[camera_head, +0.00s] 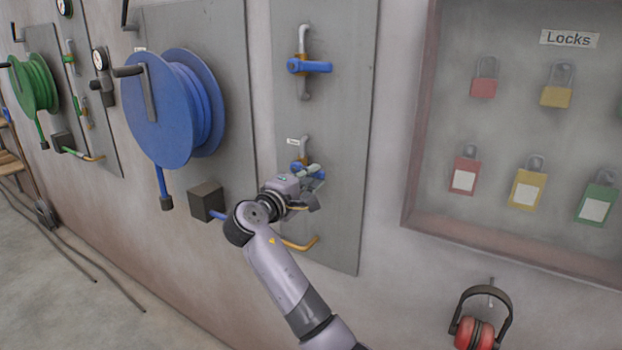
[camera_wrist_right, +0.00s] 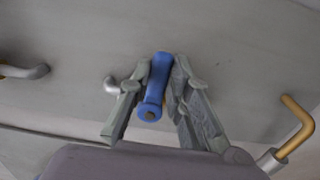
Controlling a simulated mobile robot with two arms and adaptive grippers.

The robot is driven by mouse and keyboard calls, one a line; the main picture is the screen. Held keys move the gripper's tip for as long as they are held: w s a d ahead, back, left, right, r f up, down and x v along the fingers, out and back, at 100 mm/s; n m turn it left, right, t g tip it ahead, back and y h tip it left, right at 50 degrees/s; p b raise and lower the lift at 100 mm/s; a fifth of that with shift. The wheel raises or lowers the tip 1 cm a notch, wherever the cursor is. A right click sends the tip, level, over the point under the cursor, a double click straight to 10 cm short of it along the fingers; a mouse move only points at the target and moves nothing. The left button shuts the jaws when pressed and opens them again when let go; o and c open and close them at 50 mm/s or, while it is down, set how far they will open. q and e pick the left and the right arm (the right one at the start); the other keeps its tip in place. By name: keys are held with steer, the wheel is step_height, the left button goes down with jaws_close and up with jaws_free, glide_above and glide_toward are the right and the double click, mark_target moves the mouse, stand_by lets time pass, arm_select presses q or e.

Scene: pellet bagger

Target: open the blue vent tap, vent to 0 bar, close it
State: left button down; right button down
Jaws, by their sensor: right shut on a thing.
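The blue vent tap (camera_head: 299,168) sits low on the grey wall panel, under a small white label too small to read. My right gripper (camera_head: 311,172) covers much of it in the head view. In the right wrist view the blue tap handle (camera_wrist_right: 154,88) stands between the two fingers of the right gripper (camera_wrist_right: 162,78), which is shut on it. A second blue tap (camera_head: 310,66) sits higher on the same panel, its handle lying horizontal. My left gripper is out of view.
A blue hose reel (camera_head: 157,110) and a dark box (camera_head: 207,201) are left of the tap. A bent brass outlet pipe (camera_head: 301,244) sticks out below. A lock cabinet (camera_head: 412,190) and red ear defenders (camera_head: 475,333) are at the right.

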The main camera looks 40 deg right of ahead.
steer(key=shift+f, duration=0.1)
steer(key=c, duration=1.5)
jaws_free()
steer(key=v, duration=1.2)
steer(key=shift+s, duration=0.1)
